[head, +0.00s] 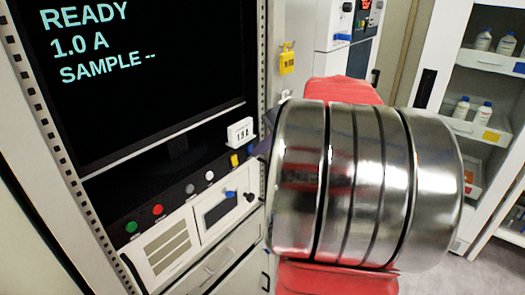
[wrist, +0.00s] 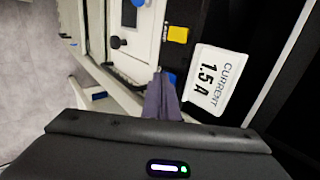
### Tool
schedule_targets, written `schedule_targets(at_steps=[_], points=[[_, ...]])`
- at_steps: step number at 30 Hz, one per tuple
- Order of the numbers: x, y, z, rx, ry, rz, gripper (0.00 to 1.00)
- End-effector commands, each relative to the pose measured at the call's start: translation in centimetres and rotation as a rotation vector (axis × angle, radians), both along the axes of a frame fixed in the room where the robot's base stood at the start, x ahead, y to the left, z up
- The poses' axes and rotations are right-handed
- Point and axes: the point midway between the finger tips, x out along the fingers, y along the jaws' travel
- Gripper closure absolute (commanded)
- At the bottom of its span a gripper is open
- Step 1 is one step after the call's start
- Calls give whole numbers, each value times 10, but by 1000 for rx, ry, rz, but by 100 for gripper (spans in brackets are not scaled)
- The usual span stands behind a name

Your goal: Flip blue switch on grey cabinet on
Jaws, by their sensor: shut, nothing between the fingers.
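The grey cabinet (head: 257,235) stands at left with a dark control panel below its screen. At the panel's right end, a small blue part, seemingly the blue switch (wrist: 172,78), sits between a yellow block (wrist: 178,34) and a white card reading "CURRENT 1.5 A" (wrist: 218,80). My gripper (wrist: 161,82) is shut and empty. Its fingertips are at or right beside the blue part and partly cover it; I cannot tell whether they touch. In the head view my silver arm hides most of the gripper. The switch's position cannot be read.
The screen (head: 150,90) reads "READY, 1.0 A, SAMPLE --". Green (head: 131,227) and red (head: 158,210) buttons sit along the panel. A white module below has a blue part (head: 230,194) and a black knob (head: 249,197). A shelf with bottles (head: 483,115) stands at right.

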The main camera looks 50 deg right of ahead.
Motion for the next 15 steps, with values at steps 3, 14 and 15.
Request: schedule_targets(at_steps=[3, 14, 15], points=[[0, 0, 0, 0, 0, 0, 100], [3, 1, -1, 1, 0, 1, 100], [3, 1, 0, 1, 0, 1, 100]])
